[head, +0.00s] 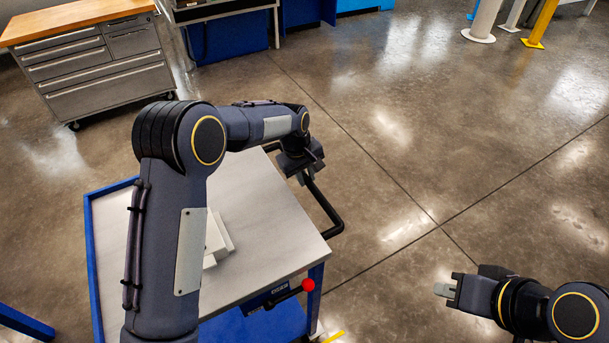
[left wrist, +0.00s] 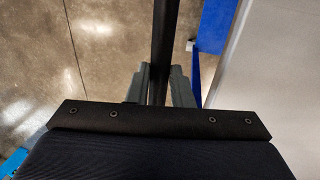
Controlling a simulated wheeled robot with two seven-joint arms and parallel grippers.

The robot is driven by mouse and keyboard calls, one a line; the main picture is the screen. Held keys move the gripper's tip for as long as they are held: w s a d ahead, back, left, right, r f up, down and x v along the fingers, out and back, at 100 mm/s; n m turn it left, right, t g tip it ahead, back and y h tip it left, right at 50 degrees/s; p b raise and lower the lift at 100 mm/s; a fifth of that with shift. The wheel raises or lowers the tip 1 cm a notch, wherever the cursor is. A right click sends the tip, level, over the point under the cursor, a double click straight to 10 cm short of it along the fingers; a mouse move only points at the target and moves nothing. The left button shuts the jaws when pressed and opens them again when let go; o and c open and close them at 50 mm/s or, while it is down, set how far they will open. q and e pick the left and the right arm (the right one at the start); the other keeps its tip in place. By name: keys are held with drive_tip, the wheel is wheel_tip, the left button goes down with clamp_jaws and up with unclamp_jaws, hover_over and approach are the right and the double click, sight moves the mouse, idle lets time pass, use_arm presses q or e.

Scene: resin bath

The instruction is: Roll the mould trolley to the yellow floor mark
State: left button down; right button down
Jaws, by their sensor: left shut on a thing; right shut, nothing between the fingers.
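The mould trolley (head: 265,210) has a grey top and a blue frame. A pale block (head: 222,240) sits on its top, partly hidden by my left arm. The trolley's black handle (head: 328,208) sticks out along its right side. My left gripper (head: 303,174) is shut on this handle. In the left wrist view the handle (left wrist: 165,40) runs between the two grey fingers (left wrist: 159,88). My right gripper (head: 445,290) is shut and empty, over the floor right of the trolley. A small yellow strip (head: 334,337) shows on the floor by the trolley's near right leg; the rest is out of view.
A red knob (head: 308,285) is at the trolley's near right corner. A drawer cabinet (head: 95,65) with a wooden top stands at the back left. A blue bench (head: 232,38) stands behind. Posts, one yellow (head: 541,24), stand at the far right. The floor right of the trolley is clear.

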use_arm(q)
drive_tip(key=shift+r, duration=0.1)
drive_tip(key=c, duration=1.3)
unclamp_jaws()
wheel_tip(320, 180, up, 8)
drive_tip(key=a, duration=0.1)
drive_tip(key=shift+s+a+f, duration=0.15)
drive_tip(key=shift+s+f, duration=0.05)
drive_tip(key=shift+s, duration=0.2)
